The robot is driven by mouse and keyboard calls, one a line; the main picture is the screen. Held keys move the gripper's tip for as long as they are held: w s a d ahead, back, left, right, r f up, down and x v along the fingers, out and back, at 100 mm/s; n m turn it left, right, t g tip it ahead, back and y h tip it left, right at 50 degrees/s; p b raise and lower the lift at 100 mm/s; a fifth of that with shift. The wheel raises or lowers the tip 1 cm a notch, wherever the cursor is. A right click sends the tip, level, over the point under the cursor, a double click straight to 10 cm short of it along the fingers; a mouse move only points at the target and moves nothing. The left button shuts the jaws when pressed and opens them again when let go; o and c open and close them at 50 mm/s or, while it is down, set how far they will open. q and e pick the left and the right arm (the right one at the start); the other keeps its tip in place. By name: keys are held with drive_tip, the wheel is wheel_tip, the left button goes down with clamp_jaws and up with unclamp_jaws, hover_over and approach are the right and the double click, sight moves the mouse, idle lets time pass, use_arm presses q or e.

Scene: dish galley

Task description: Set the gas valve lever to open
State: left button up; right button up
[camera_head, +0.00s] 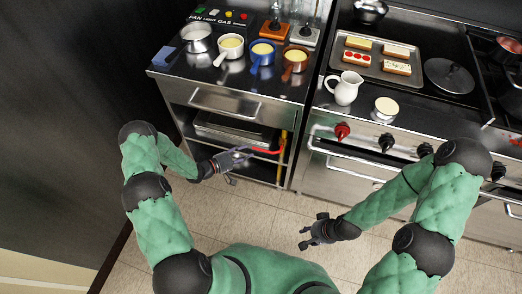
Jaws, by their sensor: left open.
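The red gas valve lever (265,151) sits in the open lower shelf of the left cabinet. It points left from the upright yellow gas pipe (282,146), lying crosswise to it. My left gripper (243,156) is open at the shelf front, close to the lever's left end. I cannot tell whether it touches the lever. My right gripper (306,230) is apart from the lever, above the floor in front of the stove. Its fingers look spread and empty.
A drawer handle (225,104) juts out above the shelf. A metal tray (233,131) lies inside the shelf. The stove's oven handle (350,155) stands out to the right. Several pots and a control panel (220,17) are on the counter. The floor in front is clear.

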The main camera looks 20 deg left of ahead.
sight(259, 149)
use_arm(q)
drive_tip(key=shift+h, duration=0.8)
drive_tip(key=b+x, duration=0.1)
drive_tip(key=x, duration=0.1)
drive_tip(key=b+x, duration=0.1)
drive_tip(key=x, duration=0.2)
drive_tip(key=b+x, duration=0.1)
drive_tip(key=x, duration=0.2)
drive_tip(key=shift+a+f, duration=0.1)
drive_tip(key=shift+f, duration=0.25)
clamp_jaws()
